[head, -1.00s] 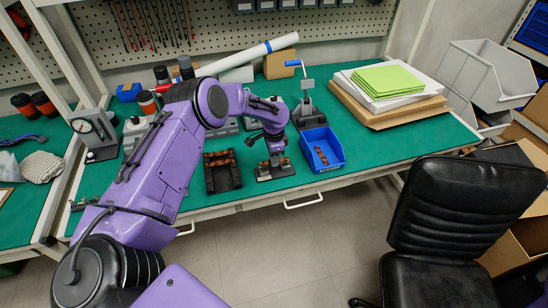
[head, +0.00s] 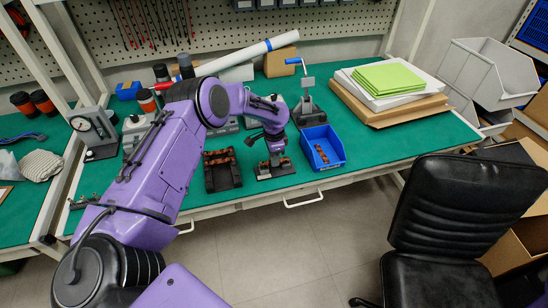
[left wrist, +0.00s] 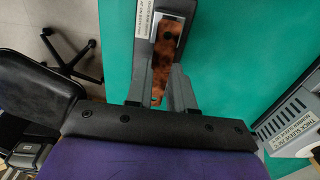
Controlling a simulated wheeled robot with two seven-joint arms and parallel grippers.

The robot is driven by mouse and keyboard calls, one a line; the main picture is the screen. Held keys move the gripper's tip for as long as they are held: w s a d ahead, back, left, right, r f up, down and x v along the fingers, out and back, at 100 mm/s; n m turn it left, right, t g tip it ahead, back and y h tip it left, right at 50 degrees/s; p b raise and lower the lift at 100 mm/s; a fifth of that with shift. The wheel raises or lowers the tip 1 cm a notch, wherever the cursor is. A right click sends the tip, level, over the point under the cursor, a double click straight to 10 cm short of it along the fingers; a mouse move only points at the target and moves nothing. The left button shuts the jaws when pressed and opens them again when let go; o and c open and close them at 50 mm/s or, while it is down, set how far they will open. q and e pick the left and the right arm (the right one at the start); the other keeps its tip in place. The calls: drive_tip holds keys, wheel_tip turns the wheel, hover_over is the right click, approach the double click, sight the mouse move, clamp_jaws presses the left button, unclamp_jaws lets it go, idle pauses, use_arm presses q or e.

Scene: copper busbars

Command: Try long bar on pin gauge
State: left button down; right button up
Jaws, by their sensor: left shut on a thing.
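My left gripper (head: 275,158) points down over the dark pin gauge (head: 266,175) near the front edge of the green bench. In the left wrist view its two grey fingers (left wrist: 161,88) are shut on a copper bar (left wrist: 161,66). The bar lies along the gauge (left wrist: 145,18), which carries white labels. A dark round spot shows at the bar's far end; I cannot tell whether it is a hole or a pin in it. The fingers and arm hide part of the bar and gauge. My right gripper is not in view.
A black tray (head: 210,182) with copper pieces sits left of the gauge. A blue bin (head: 335,146) with small copper pieces stands close on the right. A lever press (head: 308,110) is behind. A black chair (head: 450,215) stands before the bench. The right front bench surface is clear.

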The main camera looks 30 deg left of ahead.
use_arm(q)
drive_tip(key=shift+f+b, duration=0.55)
drive_tip(key=shift+f, duration=0.1)
drive_tip(key=shift+f, duration=0.2)
idle(0.3)
drive_tip(key=c, duration=0.9)
unclamp_jaws()
drive_tip(key=shift+r+p, duration=0.9)
drive_tip(key=shift+r, duration=0.65)
